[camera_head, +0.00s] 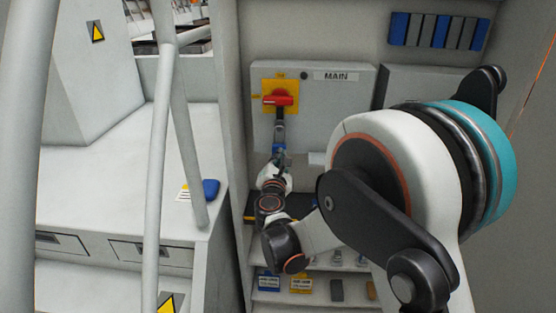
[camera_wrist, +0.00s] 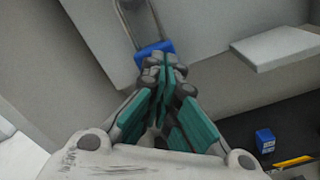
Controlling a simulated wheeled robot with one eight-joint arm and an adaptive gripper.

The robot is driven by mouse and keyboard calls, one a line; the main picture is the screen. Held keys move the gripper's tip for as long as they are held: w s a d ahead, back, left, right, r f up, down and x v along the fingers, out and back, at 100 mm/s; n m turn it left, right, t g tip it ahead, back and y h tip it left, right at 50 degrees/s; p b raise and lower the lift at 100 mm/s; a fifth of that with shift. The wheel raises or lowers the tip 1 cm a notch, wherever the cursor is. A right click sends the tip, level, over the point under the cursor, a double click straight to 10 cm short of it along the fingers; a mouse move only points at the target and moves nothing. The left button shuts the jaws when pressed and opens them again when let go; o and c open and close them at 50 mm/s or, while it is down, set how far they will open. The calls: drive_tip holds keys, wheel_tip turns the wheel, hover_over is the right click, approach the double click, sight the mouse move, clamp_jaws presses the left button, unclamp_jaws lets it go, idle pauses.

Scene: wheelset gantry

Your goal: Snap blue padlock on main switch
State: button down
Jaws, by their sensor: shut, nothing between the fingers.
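The main switch (camera_head: 281,99) is a red handle on a yellow plate, on a grey box labelled MAIN. A blue padlock (camera_head: 279,149) is just below it, its long grey shackle reaching up toward the handle. In the wrist view the blue padlock body (camera_wrist: 154,50) is at top centre; the shackle's upper end is out of frame. Whether the shackle is latched cannot be told. My gripper (camera_head: 278,161) is just below the padlock. In the wrist view my gripper (camera_wrist: 165,66) is shut and empty, its tips at the body's lower edge; contact is unclear.
A second grey box (camera_head: 425,88) stands right of the main box. Shelves below hold blue and yellow cards (camera_head: 301,285). A small blue block (camera_wrist: 265,141) lies on a dark surface. Pale posts (camera_head: 158,160) and a bench (camera_head: 110,180) with a blue object (camera_head: 211,189) are left.

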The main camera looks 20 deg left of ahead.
drive_tip(key=shift+w, duration=0.1)
idle(0.3)
drive_tip(key=v, duration=1.4)
drive_tip(key=shift+s+b, duration=0.3)
drive_tip(key=shift+b, duration=0.1)
drive_tip(key=shift+a+f, duration=0.1)
drive_tip(key=shift+f, duration=0.05)
